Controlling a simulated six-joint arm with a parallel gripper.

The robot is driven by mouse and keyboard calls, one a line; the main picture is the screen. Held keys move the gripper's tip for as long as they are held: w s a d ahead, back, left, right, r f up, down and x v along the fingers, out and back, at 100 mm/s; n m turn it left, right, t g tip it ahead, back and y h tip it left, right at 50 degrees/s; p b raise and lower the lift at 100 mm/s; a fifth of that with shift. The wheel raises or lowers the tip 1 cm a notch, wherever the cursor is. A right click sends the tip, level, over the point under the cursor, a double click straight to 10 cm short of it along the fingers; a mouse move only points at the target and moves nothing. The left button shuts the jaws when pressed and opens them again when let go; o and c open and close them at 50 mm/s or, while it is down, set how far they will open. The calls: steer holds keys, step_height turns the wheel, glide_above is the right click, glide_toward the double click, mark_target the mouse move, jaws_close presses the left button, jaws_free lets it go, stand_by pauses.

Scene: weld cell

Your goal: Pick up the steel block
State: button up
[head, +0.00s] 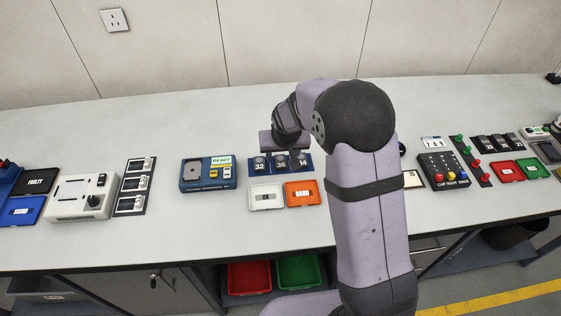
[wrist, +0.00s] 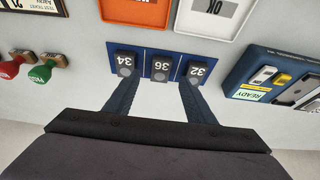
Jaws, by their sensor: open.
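A blue rack (head: 308,160) holds three dark grey blocks marked 32 (head: 260,163), 36 (head: 280,162) and 34 (head: 303,162). In the wrist view the 34 (wrist: 125,62), 36 (wrist: 160,65) and 32 (wrist: 197,71) blocks stand in a row, each with a pale round spot. I cannot tell which is the steel block. My gripper (wrist: 162,84) is open and empty, its two fingers spread wide and pointing towards the rack, with the 36 block ahead between them. In the head view my gripper shows above the rack, partly covering it.
A white tray (head: 251,203) and an orange tray (head: 315,203) lie in front of the rack. A blue device marked READY (head: 195,186) stands left of it. Two stamps, red (wrist: 22,60) and green (wrist: 40,74), lie left in the wrist view. The table behind is clear.

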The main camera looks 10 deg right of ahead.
mark_target(280, 160)
steer(key=shift+p+x, duration=0.9)
steer(key=shift+x, duration=1.45)
steer(key=shift+w, duration=0.1)
steer(key=shift+r, duration=0.1)
jaws_close()
steer(key=shift+a+r, duration=0.1)
